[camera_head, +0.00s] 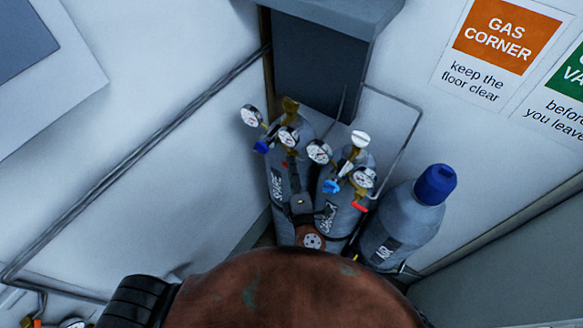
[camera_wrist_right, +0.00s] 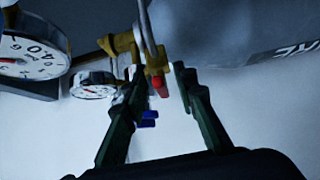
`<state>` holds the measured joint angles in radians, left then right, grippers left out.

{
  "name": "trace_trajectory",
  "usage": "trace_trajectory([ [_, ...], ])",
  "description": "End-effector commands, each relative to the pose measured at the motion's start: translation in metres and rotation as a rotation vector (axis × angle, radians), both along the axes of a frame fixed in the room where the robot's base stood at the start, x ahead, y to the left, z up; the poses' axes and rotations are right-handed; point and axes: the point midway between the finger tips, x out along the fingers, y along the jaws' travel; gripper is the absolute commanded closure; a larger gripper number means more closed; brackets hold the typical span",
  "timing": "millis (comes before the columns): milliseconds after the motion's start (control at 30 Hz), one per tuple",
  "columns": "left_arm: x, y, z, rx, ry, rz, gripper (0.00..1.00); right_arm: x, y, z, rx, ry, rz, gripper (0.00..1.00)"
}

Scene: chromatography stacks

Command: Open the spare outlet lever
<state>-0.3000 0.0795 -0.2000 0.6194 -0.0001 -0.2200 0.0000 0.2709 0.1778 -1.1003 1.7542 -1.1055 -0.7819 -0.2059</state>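The left cylinder (camera_head: 277,185) has a label that seems to read SPARE, partly covered. Its brass regulator carries two round gauges (camera_head: 288,137) and a blue knob (camera_head: 262,146). A small red outlet lever (camera_head: 285,164) sits below them; it also shows in the right wrist view (camera_wrist_right: 159,86). My right gripper (camera_head: 292,178) reaches up in front of this cylinder. In the right wrist view its dark green fingers (camera_wrist_right: 160,78) are apart, with the red lever between or just beyond their tips. Contact cannot be told. My left gripper is not in view.
The middle cylinder (camera_head: 327,186) stands close on the right with its own gauges, blue knob and red lever (camera_head: 361,207). A blue-capped cylinder (camera_head: 402,222) stands further right. Pipes (camera_head: 404,140) run along the walls. My arm hides the floor below.

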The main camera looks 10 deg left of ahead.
Motion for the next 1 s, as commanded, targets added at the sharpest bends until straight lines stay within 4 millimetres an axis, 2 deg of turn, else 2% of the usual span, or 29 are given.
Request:
trace_trajectory([
  [267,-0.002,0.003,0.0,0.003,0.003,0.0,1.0,-0.005,-0.002,-0.001,0.0,0.001,0.0,0.74],
  [367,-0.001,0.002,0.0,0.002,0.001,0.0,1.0,-0.017,-0.008,-0.001,0.001,0.004,0.0,0.74],
  [700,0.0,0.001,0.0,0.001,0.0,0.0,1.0,-0.08,-0.037,-0.001,0.0,0.004,0.0,0.74],
  [833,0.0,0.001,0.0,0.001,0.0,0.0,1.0,-0.097,-0.045,0.0,-0.001,0.003,0.0,0.74],
  [1000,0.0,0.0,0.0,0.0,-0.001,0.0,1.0,-0.107,-0.05,0.001,0.0,0.0,0.0,0.74],
])
